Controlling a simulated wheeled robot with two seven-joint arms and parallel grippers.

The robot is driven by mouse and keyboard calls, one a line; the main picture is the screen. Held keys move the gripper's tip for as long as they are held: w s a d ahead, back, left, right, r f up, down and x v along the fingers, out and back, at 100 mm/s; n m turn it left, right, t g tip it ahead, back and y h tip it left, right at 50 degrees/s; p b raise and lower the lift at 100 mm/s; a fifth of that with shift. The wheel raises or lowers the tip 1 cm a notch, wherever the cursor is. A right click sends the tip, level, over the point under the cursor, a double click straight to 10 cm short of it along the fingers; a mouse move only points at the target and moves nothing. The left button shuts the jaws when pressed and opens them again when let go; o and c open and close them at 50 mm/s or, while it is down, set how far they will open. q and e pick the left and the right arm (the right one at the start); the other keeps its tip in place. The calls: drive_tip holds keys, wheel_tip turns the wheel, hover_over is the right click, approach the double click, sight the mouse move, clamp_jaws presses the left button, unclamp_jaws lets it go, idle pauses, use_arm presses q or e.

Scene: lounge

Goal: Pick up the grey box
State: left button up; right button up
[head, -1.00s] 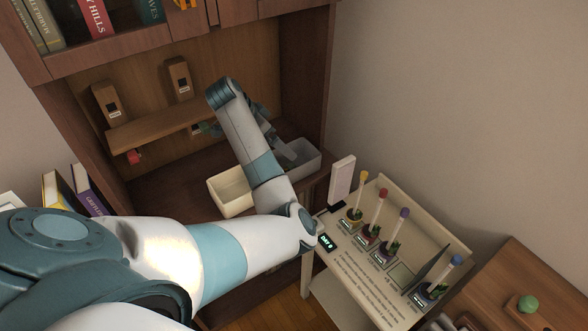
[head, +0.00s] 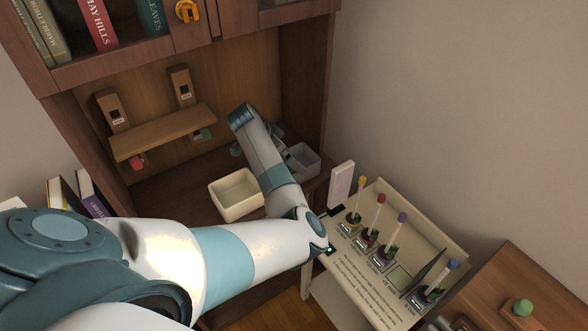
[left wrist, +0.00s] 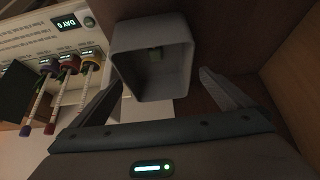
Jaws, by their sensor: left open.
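The grey box (head: 301,160) is an open-topped bin on the cabinet's lower surface, at its right end, partly hidden behind my left arm in the head view. My left gripper (left wrist: 160,88) is open, one finger to each side of the box's near end in that view. Nothing is between the fingertips except the view of the box; I cannot tell whether they touch it. My right gripper is not in view.
A cream box (head: 236,194) stands left of the grey box. A small wooden shelf (head: 163,136) is above. A cream stand (head: 362,256) with several colour-topped tubes and a white upright block (head: 341,184) is close by on the right.

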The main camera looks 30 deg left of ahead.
use_arm(q)
drive_tip(key=shift+w+d+f, duration=0.1)
drive_tip(key=shift+d+f, duration=0.15)
drive_tip(key=shift+f, duration=0.05)
drive_tip(key=p+x, duration=0.1)
drive_tip(key=x, duration=0.2)
drive_tip(key=shift+p, duration=0.3)
drive_tip(key=shift+f, duration=0.55)
drive_tip(key=shift+c, duration=0.6)
drive_tip(key=c, duration=0.9)
